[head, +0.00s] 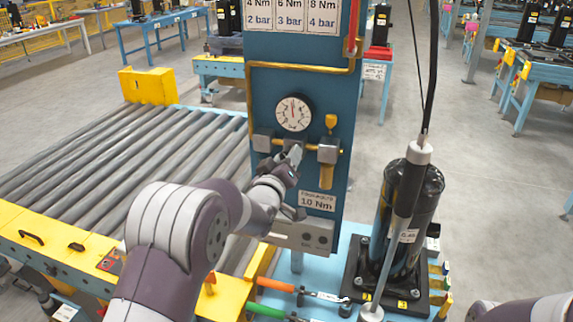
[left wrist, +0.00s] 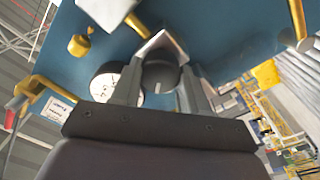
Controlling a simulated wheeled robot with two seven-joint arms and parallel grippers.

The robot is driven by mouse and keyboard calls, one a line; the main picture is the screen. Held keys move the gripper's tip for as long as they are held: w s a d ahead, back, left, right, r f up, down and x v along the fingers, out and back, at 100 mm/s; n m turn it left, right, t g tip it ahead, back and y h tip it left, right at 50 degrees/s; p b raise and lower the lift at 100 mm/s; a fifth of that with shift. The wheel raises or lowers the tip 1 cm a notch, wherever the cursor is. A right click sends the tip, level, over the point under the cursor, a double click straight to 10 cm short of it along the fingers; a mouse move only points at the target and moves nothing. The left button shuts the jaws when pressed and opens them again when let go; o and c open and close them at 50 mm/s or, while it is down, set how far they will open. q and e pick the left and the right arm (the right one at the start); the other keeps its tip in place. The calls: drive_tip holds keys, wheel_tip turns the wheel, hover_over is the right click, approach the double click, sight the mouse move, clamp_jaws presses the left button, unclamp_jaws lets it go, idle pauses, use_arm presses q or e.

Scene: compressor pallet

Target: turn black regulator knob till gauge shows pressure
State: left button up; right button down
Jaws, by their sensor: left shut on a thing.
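The round white gauge (head: 294,113) is on the blue panel (head: 327,88); its red needle points roughly straight up, and its figures are too small to read. My left gripper (head: 292,156) is at the fittings just below the gauge. In the left wrist view, the black regulator knob (left wrist: 160,76) sits between the two fingers of my left gripper (left wrist: 160,88), which are shut on it. The gauge (left wrist: 104,84) shows partly behind one finger there. In the head view the knob is hidden by the gripper. My right gripper is out of view.
A brass fitting (head: 327,176) hangs right of my left gripper, and a brass pipe (head: 300,68) runs above the gauge. A "10 Nm" label (head: 317,201) is lower on the panel. A black compressor (head: 411,215) stands to the right, a roller conveyor (head: 110,165) to the left.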

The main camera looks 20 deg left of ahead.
use_arm(q)
drive_tip(key=shift+f+n+b, duration=0.15)
drive_tip(key=shift+n+b, duration=0.15)
drive_tip(key=shift+n, duration=0.4)
drive_tip(key=o, duration=1)
drive_tip(key=shift+o, duration=0.2)
drive_tip(key=s+b, duration=0.1)
drive_tip(key=s, duration=1.1)
drive_tip(key=shift+s+a+f, duration=0.2)
drive_tip(key=shift+s, duration=0.15)
